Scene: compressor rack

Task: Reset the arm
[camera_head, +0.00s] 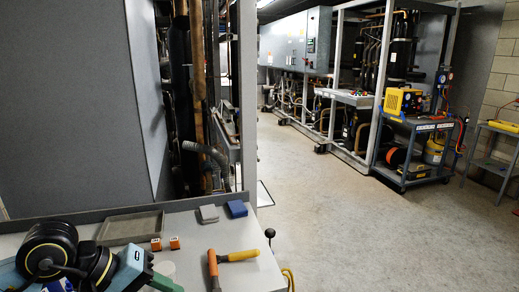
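The task names no separate object. A grey worktop (190,235) fills the lower left, close in front of me.
A loaded cart (418,150) stands right of the compressor rack (340,130). The floor (340,220) between is clear.

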